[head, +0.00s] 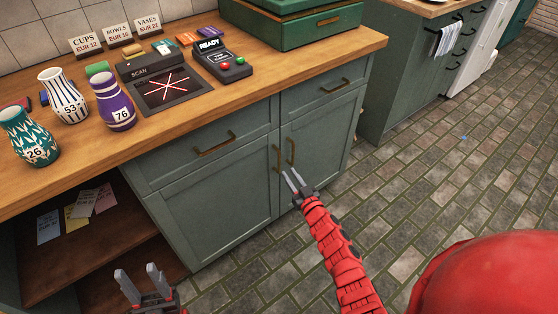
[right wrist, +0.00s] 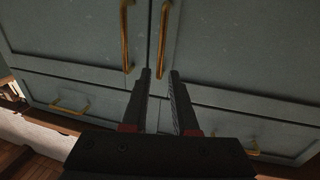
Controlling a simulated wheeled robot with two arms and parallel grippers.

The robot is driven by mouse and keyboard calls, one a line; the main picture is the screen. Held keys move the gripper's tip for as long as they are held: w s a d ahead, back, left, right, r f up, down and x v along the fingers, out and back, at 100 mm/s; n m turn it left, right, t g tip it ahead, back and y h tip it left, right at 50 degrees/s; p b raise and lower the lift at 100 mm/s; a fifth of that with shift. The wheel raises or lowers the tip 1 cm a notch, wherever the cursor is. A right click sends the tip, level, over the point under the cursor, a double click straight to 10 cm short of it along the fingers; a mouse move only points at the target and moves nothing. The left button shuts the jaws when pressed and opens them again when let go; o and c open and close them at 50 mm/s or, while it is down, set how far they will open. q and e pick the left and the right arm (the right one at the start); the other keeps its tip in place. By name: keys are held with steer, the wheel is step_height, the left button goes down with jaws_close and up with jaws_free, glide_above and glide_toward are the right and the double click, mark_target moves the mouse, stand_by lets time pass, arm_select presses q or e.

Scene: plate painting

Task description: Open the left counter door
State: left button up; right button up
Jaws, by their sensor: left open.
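The left counter door (head: 215,205) is a grey-green panel, shut, with a vertical brass handle (head: 276,158) at its right edge. The right door (head: 318,140) beside it is also shut, with its own brass handle (head: 291,152). My right gripper (head: 291,172) is open and empty, just in front of the two handles and pointing at the left door's one. In the right wrist view two handles show ahead of the fingertips (right wrist: 160,72); the right-hand one (right wrist: 164,40) lines up with the finger gap. My left gripper (head: 136,268) is open and empty near the open shelf.
Drawers with brass handles (head: 214,144) sit above the doors. The wooden counter (head: 250,85) carries vases (head: 62,97), a scanner (head: 172,90) and a green case (head: 300,28). An open shelf (head: 100,235) holds paper notes.

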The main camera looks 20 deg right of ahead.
steer(key=b, duration=0.1)
glide_above(279, 171)
steer(key=s, duration=0.1)
steer(key=shift+w+d+b, duration=0.1)
steer(key=shift+w+b, duration=0.3)
steer(key=shift+w, duration=0.45)
jaws_close()
stand_by(0.7)
